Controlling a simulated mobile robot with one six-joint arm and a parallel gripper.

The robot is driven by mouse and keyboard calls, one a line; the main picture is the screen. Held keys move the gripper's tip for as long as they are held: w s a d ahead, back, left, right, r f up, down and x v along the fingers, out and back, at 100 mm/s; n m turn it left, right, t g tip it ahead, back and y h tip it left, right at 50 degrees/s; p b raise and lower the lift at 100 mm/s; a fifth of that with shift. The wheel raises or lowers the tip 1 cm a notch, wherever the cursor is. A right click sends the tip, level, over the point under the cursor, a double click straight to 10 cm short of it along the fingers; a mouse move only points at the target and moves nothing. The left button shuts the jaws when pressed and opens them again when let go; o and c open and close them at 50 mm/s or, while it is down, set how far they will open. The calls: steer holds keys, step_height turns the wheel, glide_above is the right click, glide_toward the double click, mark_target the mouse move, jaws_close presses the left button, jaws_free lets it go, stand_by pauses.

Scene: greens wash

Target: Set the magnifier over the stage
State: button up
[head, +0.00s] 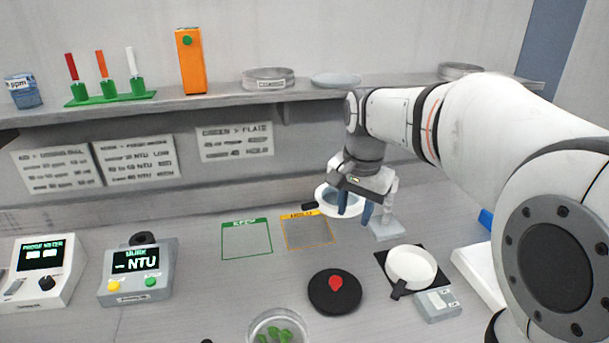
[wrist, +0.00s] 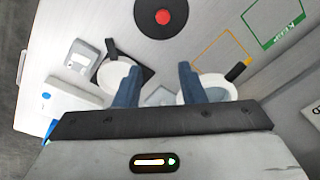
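The magnifier (head: 326,207) looks like a white ring with a pale lens and a short black handle on its left. It seems joined to a post on a small grey base (head: 388,230); in the wrist view the ring (wrist: 222,88) is partly behind a finger. My gripper (head: 355,207) points down at the ring, its two blue fingers apart. The wrist view shows the gripper (wrist: 159,85) open, with nothing clearly held. A black disc with a red piece (head: 335,290), possibly the stage, lies in front. A white round dish with a black handle (head: 410,266) sits on a black square to the right.
A green-framed card (head: 247,240) and a yellow-framed card (head: 307,233) lie left of the magnifier. A glass dish with leaves (head: 278,329) is in front. Two meters (head: 138,272) stand at left. A small grey box (head: 438,304) lies right. A shelf (head: 225,98) runs behind.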

mark_target(309, 204)
steer(key=w+a+m, duration=0.2)
steer(key=w, duration=0.3)
steer(key=w+a+m+g, duration=0.1)
steer(key=w+a+m, duration=0.1)
steer(key=w, duration=0.3)
steer(key=w+a+m, duration=0.2)
steer(key=w+a, duration=0.2)
steer(key=w, duration=0.1)
steer(key=shift+f+m+p, duration=0.3)
steer(key=shift+f+p, duration=0.05)
steer(key=shift+w+a+f, duration=0.15)
steer(key=shift+w+a, duration=0.05)
steer(key=shift+f, duration=0.35)
step_height(309, 204, down, 7)
steer(key=shift+c, duration=0.2)
jaws_close()
